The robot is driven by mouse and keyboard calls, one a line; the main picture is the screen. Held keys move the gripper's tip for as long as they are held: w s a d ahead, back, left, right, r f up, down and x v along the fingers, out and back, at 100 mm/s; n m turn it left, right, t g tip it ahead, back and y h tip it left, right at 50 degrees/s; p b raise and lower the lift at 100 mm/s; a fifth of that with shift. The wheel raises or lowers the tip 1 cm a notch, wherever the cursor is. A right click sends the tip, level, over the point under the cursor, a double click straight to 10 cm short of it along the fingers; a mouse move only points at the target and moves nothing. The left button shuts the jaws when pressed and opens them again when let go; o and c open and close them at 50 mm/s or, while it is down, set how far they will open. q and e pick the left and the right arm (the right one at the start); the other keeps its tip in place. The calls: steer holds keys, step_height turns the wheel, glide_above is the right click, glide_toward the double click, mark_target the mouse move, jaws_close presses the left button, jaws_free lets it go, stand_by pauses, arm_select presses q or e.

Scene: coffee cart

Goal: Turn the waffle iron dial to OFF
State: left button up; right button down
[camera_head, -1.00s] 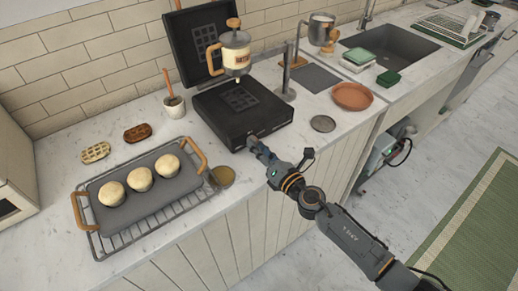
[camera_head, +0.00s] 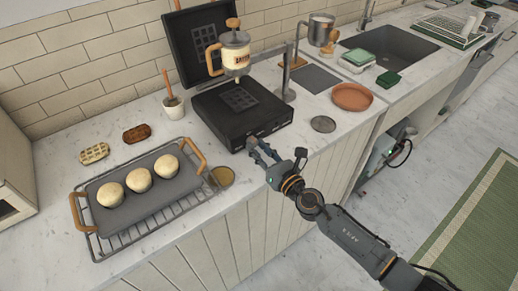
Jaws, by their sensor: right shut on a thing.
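The waffle iron (camera_head: 232,112) is black and stands on the counter with its lid (camera_head: 203,45) raised against the tiled wall. Its front face is turned toward the counter's front edge. My left gripper is out of view.
A batter dispenser (camera_head: 236,58) hangs over the iron from a stand (camera_head: 288,92). A wire rack (camera_head: 165,214) holds a grey tray (camera_head: 146,199) with several pale buns. Two waffles, a terracotta plate (camera_head: 352,97) and a round disc (camera_head: 323,124) lie nearby.

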steer(key=shift+f, duration=0.1)
steer(key=c, duration=1.1)
jaws_free()
steer(key=v, duration=1.2)
